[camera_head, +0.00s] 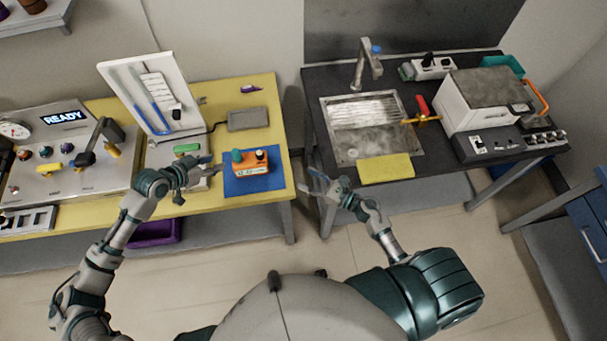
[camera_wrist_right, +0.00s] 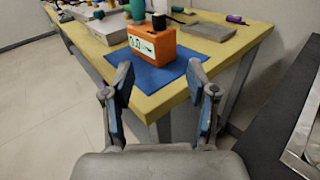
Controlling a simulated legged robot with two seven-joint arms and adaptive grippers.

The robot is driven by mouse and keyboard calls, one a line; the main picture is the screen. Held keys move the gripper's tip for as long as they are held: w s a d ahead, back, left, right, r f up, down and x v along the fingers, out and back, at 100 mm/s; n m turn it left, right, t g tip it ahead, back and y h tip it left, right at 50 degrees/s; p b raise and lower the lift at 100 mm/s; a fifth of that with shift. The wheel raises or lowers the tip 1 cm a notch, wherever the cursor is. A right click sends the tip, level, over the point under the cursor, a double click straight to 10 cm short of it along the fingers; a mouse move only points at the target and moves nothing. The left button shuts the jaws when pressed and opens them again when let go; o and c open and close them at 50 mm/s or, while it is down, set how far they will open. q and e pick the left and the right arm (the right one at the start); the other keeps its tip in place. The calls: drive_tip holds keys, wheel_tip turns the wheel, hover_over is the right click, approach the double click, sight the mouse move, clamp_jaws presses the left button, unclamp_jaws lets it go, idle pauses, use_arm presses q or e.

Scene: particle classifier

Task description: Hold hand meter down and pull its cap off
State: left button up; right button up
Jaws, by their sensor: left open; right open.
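The hand meter is an orange box (camera_head: 254,168) with a pale label, standing on a blue mat (camera_head: 236,187) at the yellow table's right front corner. A green cap (camera_head: 237,155) and a small black knob (camera_head: 259,154) stick up from its top. In the right wrist view the meter (camera_wrist_right: 150,43) lies ahead, beyond the fingertips. My left gripper (camera_head: 213,167) is open, just left of the meter and apart from it. My right gripper (camera_head: 308,182) is open and empty, to the right of the table's edge; its two fingers also show in the wrist view (camera_wrist_right: 161,78).
A grey box (camera_head: 247,118) lies behind the meter. A control panel reading READY (camera_head: 75,150) and a tilted white board (camera_head: 150,90) stand left. A gap separates the yellow table from the dark sink bench (camera_head: 320,143). A yellow cloth (camera_head: 385,168) lies on the bench's front edge.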

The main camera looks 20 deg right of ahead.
sight(263, 156)
drive_tip(key=x, duration=1.7)
drive_tip(key=shift+w+a+r, duration=0.1)
drive_tip(key=shift+a, duration=0.15)
clamp_jaws()
